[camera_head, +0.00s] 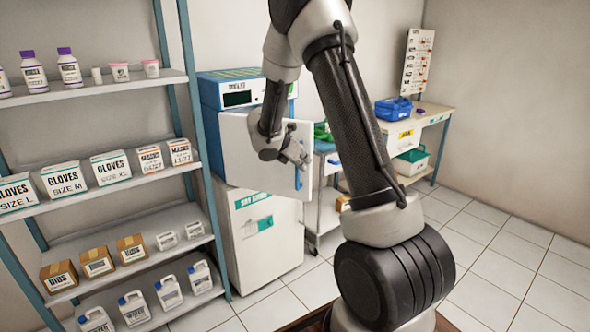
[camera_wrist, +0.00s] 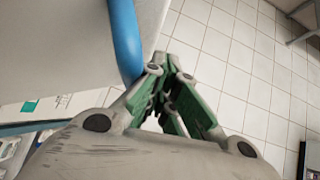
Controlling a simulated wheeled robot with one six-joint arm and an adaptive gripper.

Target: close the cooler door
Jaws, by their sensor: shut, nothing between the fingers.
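The cooler (camera_head: 209,91) is a blue and white box on a white cabinet, left of centre in the head view. Its white door (camera_head: 240,150) stands out from the body, partly open, with a blue vertical handle (camera_head: 297,178) near its right edge. My gripper (camera_head: 304,160) is in front of the door near that handle. In the wrist view, my gripper (camera_wrist: 163,70) has its green-sided fingers together and empty. The blue handle (camera_wrist: 126,42) is just left of the fingertips, and the door panel (camera_wrist: 55,45) fills the upper left. I cannot tell whether they touch.
A shelf rack (camera_head: 110,180) with glove boxes, bottles and jugs stands close on the left. The white cabinet (camera_head: 285,245) is under the cooler. A worktable (camera_head: 430,117) with a blue case (camera_head: 393,108) stands at the back right. The tiled floor at right is clear.

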